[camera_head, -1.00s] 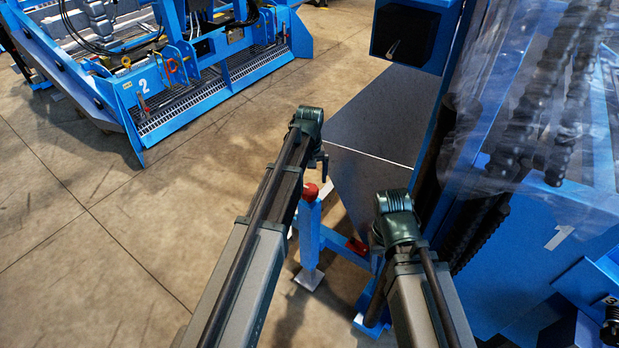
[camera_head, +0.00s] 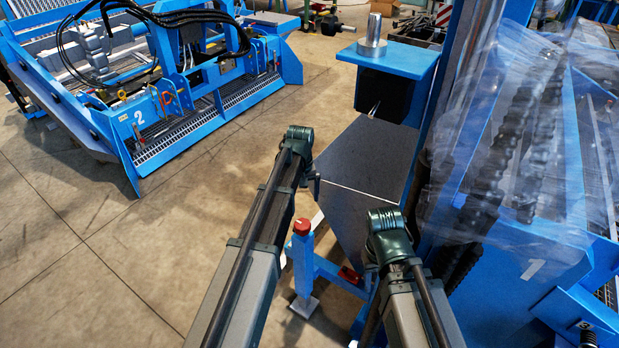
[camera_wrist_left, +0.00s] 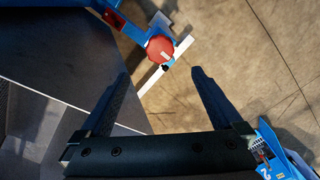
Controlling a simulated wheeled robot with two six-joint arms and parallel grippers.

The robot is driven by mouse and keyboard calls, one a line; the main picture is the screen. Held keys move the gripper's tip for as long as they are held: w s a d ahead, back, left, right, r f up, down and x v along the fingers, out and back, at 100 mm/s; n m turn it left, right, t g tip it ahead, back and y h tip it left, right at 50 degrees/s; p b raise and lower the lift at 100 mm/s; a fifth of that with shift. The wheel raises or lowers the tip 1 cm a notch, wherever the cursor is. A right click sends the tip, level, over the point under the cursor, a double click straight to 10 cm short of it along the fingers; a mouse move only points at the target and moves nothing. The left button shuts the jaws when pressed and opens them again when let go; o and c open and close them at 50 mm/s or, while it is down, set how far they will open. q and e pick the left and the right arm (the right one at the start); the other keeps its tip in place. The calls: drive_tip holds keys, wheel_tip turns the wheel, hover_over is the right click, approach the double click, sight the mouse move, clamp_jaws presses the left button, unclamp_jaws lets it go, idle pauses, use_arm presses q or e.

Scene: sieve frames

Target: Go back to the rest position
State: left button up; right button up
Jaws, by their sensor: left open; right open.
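The task names no object. My left gripper (camera_wrist_left: 160,72) shows in the left wrist view, its two dark fingers spread wide apart with nothing between them. In the head view my left arm comes up from the bottom centre, with its dark green wrist near the middle. The jaws are mostly hidden there. My right arm stands to its right, its green wrist lower in the picture and close to the blue structure. The jaws of my right gripper are hidden.
A blue post with a red cap (camera_head: 302,227) stands between my arms; the red cap (camera_wrist_left: 160,49) also shows beyond the left fingers. A blue machine frame (camera_head: 560,220) with clear wrap is at right. Blue machine number 2 (camera_head: 160,140) is at upper left. Open floor (camera_head: 110,250) lies left.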

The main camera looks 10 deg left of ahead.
use_arm(q)
drive_tip(key=s+d+r+m+p, duration=0.2)
drive_tip(key=s+d+r+m, duration=0.1)
drive_tip(key=s, duration=0.5)
drive_tip(key=s+d+r+m+p, duration=0.2)
drive_tip(key=s+d+m+p, duration=0.1)
drive_tip(key=s+d, duration=0.3)
drive_tip(key=s+d+r+m+y+p, duration=0.1)
drive_tip(key=s+d+r+m+p, duration=0.1)
drive_tip(key=s, duration=0.8)
drive_tip(key=shift+d+r+m+p, duration=0.4)
drive_tip(key=shift+d+r+p, duration=0.4)
drive_tip(key=shift+d, duration=0.4)
drive_tip(key=shift+c, duration=0.2)
